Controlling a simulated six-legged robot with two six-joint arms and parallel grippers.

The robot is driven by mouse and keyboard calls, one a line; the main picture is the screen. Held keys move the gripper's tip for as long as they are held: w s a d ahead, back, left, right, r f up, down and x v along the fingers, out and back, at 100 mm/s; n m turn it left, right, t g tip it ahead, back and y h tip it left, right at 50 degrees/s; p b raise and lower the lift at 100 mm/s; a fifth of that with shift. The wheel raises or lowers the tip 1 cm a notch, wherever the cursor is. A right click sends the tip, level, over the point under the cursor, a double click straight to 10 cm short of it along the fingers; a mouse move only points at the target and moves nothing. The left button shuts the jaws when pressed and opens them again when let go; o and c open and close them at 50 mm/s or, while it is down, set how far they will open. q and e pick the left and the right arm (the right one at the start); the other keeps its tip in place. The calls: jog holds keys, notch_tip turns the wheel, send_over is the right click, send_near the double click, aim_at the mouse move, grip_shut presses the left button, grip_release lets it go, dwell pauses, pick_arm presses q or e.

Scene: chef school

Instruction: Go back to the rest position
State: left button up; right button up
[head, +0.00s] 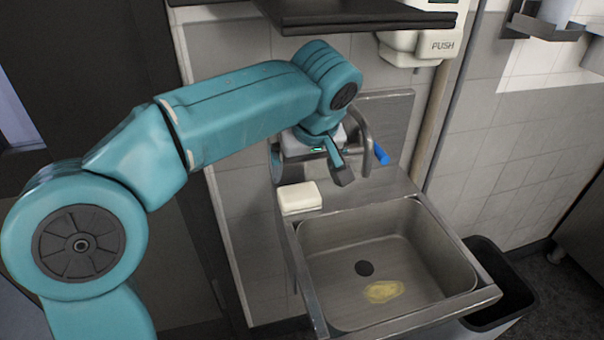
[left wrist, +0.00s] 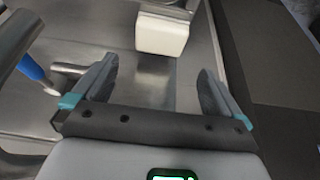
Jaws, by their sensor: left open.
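My left arm reaches in from the left in the head view, and its gripper (head: 341,178) hangs over the back left corner of the sink. The left gripper is open, with its two fingers apart and nothing between them in the left wrist view (left wrist: 158,88). A white block, perhaps soap (head: 300,197), lies on the sink's left back rim, close to the gripper; it also shows ahead of the fingers in the left wrist view (left wrist: 162,34). My right gripper is not in view.
The metal sink (head: 440,225) holds a yellowish patch (head: 384,291) near its drain. A curved faucet (head: 362,125) and a blue-tipped handle (head: 381,154) stand right beside the gripper. A dark shelf (head: 360,17) and a white dispenser (head: 425,47) are above. A black bin (head: 508,290) stands at right.

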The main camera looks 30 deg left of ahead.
pick_arm(q)
jog(key=v, duration=0.2)
jog(key=shift+s+d+r, duration=0.1)
jog(key=shift+r, duration=0.2)
jog(key=shift+s, duration=0.1)
dwell(0.3)
